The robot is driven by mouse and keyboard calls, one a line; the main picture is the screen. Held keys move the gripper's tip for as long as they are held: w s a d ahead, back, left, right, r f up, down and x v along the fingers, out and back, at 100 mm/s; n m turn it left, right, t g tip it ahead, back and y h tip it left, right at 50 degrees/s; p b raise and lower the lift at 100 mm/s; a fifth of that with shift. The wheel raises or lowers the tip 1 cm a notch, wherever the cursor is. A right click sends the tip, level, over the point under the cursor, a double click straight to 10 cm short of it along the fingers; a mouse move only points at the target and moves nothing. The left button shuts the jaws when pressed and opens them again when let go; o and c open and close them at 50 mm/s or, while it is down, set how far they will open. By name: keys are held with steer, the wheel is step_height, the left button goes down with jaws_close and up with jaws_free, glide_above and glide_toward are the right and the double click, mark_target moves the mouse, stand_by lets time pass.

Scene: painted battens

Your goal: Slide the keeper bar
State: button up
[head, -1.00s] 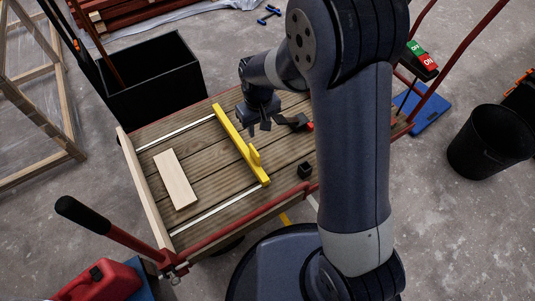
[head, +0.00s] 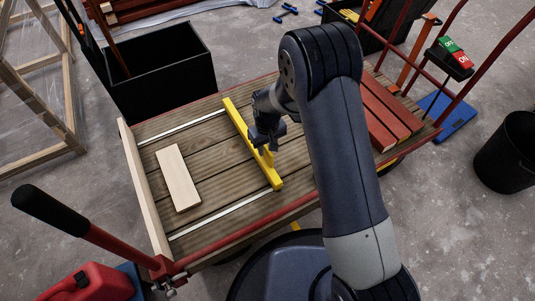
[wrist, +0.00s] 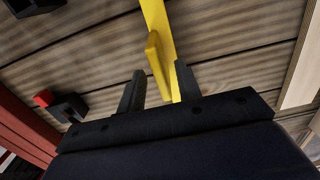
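The keeper bar (head: 236,119) is a long yellow bar lying across the slatted wooden deck, with an upright yellow fin. The fin (wrist: 157,66) shows clearly in the wrist view. In the head view my gripper (head: 267,141) is over the bar near the fin and partly hides it. In the wrist view my gripper (wrist: 158,86) has its two dark fingers apart, with the fin showing between and just beyond them. I see no finger closed on the fin. Whether the fingers reach around it is hard to tell.
A pale wood block (head: 178,179) lies left of the bar. Two light rails, upper (head: 180,131) and lower (head: 219,216), run along the deck to a pale end board (head: 142,190). Red battens (head: 390,112) lie at the right. The deck between block and bar is clear.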

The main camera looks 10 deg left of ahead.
steer(key=shift+f+b, duration=0.35)
steer(key=shift+f, duration=1.15)
steer(key=shift+c, duration=0.2)
jaws_close()
